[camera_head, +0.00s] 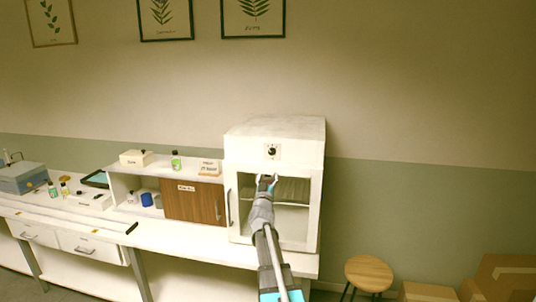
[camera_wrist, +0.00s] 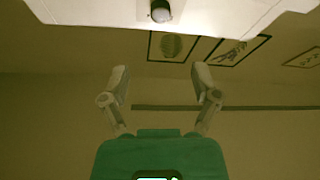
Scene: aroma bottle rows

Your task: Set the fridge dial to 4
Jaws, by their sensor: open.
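The white fridge (camera_head: 275,131) stands on the right end of the counter, with a glass-front door. Its dial (camera_head: 271,152) is a small dark knob on a pale plate above the door; its setting is too small to read. In the wrist view the dial (camera_wrist: 161,11) shows at the top edge, on the white fridge panel (camera_wrist: 90,12). My gripper (camera_head: 266,181) is in front of the glass door, below the dial. In the wrist view my gripper (camera_wrist: 160,84) has its two fingers wide apart with nothing between them, apart from the dial.
A wooden stool (camera_head: 369,274) and cardboard boxes (camera_head: 505,275) are at the lower right.

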